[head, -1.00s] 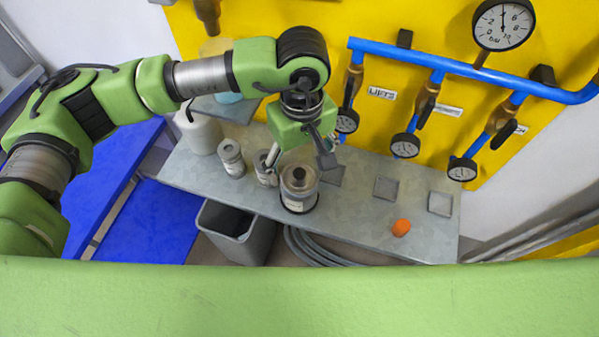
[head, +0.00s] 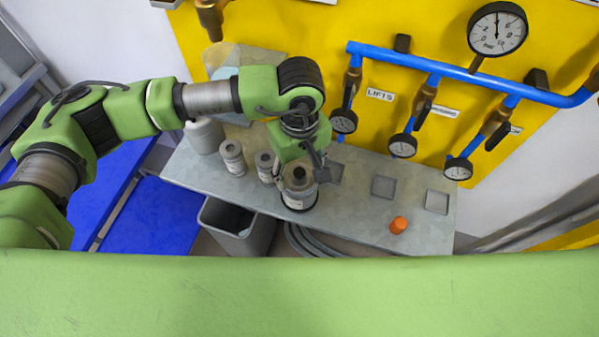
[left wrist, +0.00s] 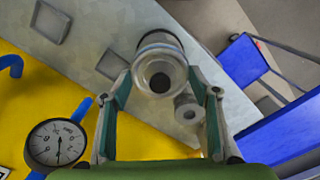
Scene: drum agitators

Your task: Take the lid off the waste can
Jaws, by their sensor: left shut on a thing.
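The waste can (head: 298,200), a short grey cylinder with a pale label, stands upright on the grey bench. Its lid (head: 300,184) is a grey disc with a dark round centre. My left gripper (head: 299,175) points down over it and is shut on the lid, one finger on each side. In the left wrist view the lid (left wrist: 160,68) sits between the two fingertips. I cannot tell whether it is raised from the can. My right gripper is not in view.
Two smaller grey canisters (head: 232,157) (head: 265,166) and a white bottle (head: 204,135) stand to the left. An orange object (head: 399,225) lies on the bench (head: 345,220) at right. A grey bin (head: 240,235) stands below. Blue pipes and gauges (head: 403,146) line the yellow wall.

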